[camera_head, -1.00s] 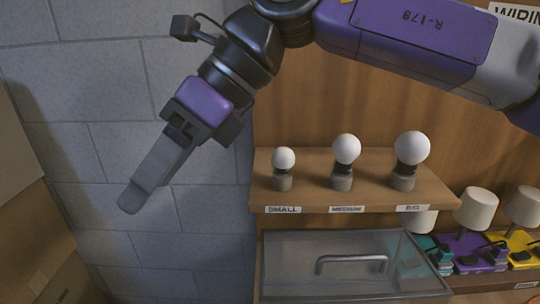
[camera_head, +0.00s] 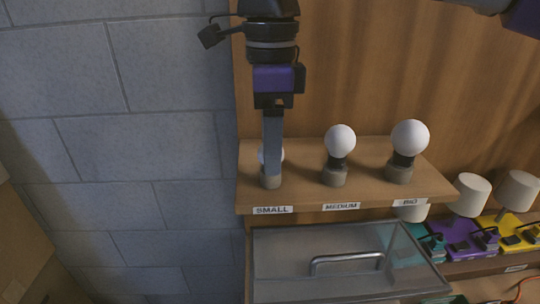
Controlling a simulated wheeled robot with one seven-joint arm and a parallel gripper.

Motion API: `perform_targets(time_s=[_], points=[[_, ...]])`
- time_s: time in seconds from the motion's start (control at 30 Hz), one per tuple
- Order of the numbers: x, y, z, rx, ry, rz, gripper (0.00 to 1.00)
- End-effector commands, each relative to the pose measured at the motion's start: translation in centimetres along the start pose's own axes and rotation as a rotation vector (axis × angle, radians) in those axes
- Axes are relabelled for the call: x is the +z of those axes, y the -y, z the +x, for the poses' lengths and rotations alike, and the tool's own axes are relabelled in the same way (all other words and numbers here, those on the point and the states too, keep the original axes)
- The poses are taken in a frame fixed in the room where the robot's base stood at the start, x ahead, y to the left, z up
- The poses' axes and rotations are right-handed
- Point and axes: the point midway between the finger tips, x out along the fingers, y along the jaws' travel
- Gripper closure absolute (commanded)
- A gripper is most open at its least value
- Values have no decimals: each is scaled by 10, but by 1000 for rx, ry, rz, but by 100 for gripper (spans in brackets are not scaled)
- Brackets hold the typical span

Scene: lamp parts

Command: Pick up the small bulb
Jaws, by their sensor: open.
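The small bulb (camera_head: 280,157) stands upright in its grey holder (camera_head: 271,181) on the wooden shelf, above the SMALL label (camera_head: 272,210). It is white and round, and mostly hidden behind my gripper (camera_head: 271,172). My gripper points down in front of the bulb, and its fingers appear edge-on as one grey bar. The fingertips reach about the height of the holder. I cannot tell whether they touch the bulb or how the fingers sit around it.
A medium bulb (camera_head: 340,140) and a big bulb (camera_head: 410,138) stand in holders to the right on the same shelf (camera_head: 310,192). Below is a clear-lidded box with a handle (camera_head: 346,263). Lamps with white shades (camera_head: 472,194) stand at lower right. A block wall (camera_head: 120,150) is left.

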Motion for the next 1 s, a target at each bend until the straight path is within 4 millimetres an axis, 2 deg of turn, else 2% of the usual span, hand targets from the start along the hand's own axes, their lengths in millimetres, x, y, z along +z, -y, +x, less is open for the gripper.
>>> perform_targets(time_s=[0.33,0.57,0.67,0.87,1.0], points=[[0,3,44,3,2,-2,38],[0,4,48,1,2,-1,38],[0,4,47,1,2,-1,54],[0,4,47,1,2,-1,93],[0,4,47,0,2,-1,94]])
